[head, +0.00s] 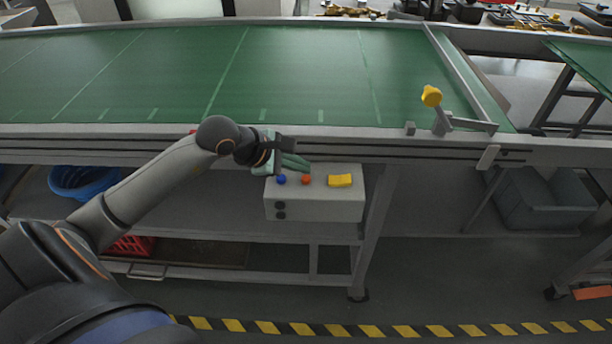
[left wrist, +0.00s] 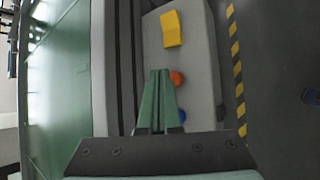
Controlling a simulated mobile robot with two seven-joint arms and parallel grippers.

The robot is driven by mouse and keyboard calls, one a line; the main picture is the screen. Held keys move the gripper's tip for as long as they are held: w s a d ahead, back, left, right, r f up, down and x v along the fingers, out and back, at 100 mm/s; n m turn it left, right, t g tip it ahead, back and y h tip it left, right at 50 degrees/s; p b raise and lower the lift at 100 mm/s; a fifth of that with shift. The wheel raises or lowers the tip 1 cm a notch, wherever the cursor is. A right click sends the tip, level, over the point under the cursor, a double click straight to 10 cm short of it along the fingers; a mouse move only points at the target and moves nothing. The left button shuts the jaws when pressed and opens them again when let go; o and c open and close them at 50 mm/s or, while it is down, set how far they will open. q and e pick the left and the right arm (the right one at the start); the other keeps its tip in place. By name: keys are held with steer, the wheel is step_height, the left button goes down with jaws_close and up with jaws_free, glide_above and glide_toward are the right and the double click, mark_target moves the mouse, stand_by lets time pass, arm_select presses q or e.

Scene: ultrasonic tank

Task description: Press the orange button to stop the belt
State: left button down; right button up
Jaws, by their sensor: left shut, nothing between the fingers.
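The orange button (head: 306,180) is on top of a light grey control box (head: 315,205) fixed at the front side of the conveyor. A blue button (head: 282,180) is to its left and a yellow block-like switch (head: 340,180) to its right. My left gripper (head: 306,164) is shut and empty, with its green fingertips just above and behind the orange button. In the left wrist view the orange button (left wrist: 177,78) shows right beside the fingertips (left wrist: 161,75), and the blue button (left wrist: 182,115) is partly hidden by the fingers. I cannot tell whether the fingers touch the orange button. My right gripper is not in view.
The green belt (head: 290,75) runs across behind the box, with a metal front rail (head: 400,146). A yellow-headed post (head: 432,97) stands on the right end. A blue basket (head: 85,181) and a red crate (head: 130,245) sit below. The floor in front is clear.

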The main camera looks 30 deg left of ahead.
arm_select(q)
step_height(320, 180, up, 5)
steer(key=p, duration=0.2)
steer(key=shift+p, duration=0.3)
stand_by(0.6)
